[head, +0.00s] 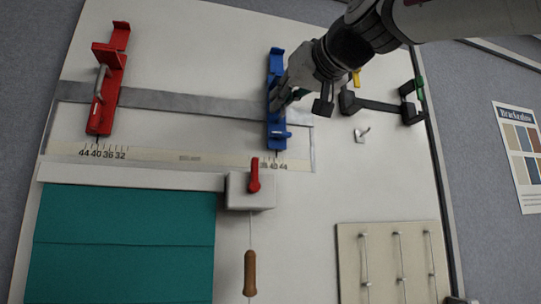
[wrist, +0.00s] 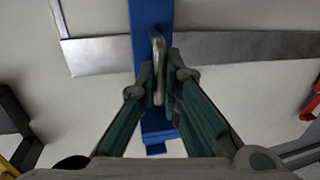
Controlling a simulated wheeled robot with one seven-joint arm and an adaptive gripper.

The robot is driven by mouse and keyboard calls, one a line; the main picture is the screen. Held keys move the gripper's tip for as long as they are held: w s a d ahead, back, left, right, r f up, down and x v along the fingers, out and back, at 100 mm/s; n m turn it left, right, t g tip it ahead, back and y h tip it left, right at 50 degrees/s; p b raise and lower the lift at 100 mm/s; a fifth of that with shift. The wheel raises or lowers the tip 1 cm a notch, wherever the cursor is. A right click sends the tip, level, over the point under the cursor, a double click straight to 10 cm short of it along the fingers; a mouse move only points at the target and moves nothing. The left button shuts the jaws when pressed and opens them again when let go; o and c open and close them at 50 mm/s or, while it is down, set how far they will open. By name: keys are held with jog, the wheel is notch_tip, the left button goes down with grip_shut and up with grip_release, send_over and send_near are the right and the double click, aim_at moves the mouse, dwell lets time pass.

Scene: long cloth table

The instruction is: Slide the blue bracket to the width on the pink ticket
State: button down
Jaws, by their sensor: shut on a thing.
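The blue bracket (head: 276,62) sits upright across the grey metal rail (head: 190,103), on the right part of the board. Its lower end is above the right-hand scale (head: 273,166), near the 40 and 44 marks; the exact reading is too small to tell. My gripper (head: 282,98) is at the bracket's middle. In the wrist view my gripper (wrist: 159,82) is shut on the metal handle (wrist: 158,55) of the blue bracket (wrist: 150,18). The fingers hide part of the bracket. I cannot see a pink ticket in either view.
A red bracket (head: 107,90) stands on the rail at the left, above the 44-to-32 scale. Below are a white block with a red lever (head: 254,178), a teal blind (head: 120,245) and a panel with several cords (head: 390,230). Black brackets (head: 376,104) are at the right.

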jog(key=shift+a, duration=0.15)
jog(key=c, duration=1.7)
grip_release()
jog(key=shift+s, duration=0.1)
jog(key=v, duration=1.2)
jog(key=shift+f, duration=0.15)
